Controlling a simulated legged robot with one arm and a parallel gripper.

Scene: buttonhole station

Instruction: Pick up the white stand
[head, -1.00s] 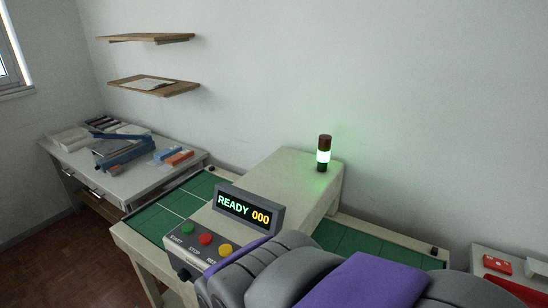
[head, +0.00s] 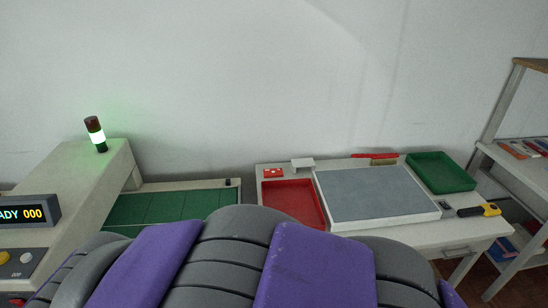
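A small white block-like piece, which looks like the white stand (head: 302,163), is at the back left of the right-hand work table, between a small red item and the grey mat. It is small in the picture, so its exact shape is hard to tell. My gripper is not in view.
The table (head: 400,235) bears a red tray (head: 290,205), a grey mat (head: 375,195), a green tray (head: 440,172) and a yellow-black tool (head: 480,210). The machine with its lit signal tower (head: 96,137) stands left. A shelf rack (head: 495,130) stands right.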

